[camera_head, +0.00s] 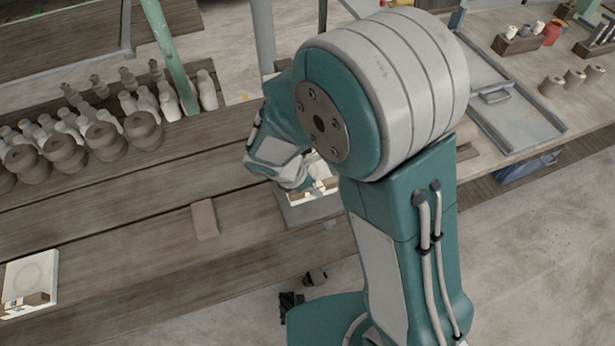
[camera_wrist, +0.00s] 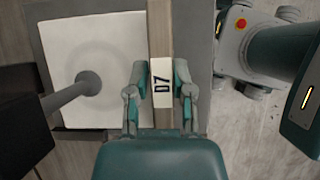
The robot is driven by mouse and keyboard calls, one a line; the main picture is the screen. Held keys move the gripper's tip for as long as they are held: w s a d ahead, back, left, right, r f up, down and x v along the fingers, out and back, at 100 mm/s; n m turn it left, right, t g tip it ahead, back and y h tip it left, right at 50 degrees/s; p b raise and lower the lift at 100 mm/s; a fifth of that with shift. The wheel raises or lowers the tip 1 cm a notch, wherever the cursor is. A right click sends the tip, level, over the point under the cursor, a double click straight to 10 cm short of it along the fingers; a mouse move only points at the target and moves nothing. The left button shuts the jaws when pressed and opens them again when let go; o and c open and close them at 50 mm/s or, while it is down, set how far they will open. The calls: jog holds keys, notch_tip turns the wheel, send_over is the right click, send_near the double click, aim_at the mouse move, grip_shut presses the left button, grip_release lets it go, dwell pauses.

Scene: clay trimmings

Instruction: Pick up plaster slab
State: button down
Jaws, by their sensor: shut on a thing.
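The plaster slab (camera_wrist: 115,45) is a white square with a faint round mark, left of centre in the wrist view. A brownish strip with a "D7" label (camera_wrist: 162,84) runs along its right edge. My gripper (camera_wrist: 160,68) has one finger on each side of this strip and is shut on it. A grey rounded rod end covers part of the slab. In the head view my gripper (camera_head: 295,176) is partly hidden by my arm, and only bits of the slab (camera_head: 325,187) show under it, over a grey box-like stand (camera_head: 312,211). I cannot tell whether slab and stand touch.
Another white slab (camera_head: 32,272) lies at the left on the plank bench (camera_head: 120,240). A small brown block (camera_head: 204,219) lies mid-bench. Several clay pots (camera_head: 105,138) and pale bottles line the back left. A grey tray (camera_head: 500,100) lies at the right. The floor at the lower right is clear.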

jog(key=shift+f, duration=0.1)
jog(key=shift+w+a+r, duration=0.1)
jog(key=shift+a+r, duration=0.05)
jog(key=shift+r, duration=0.75)
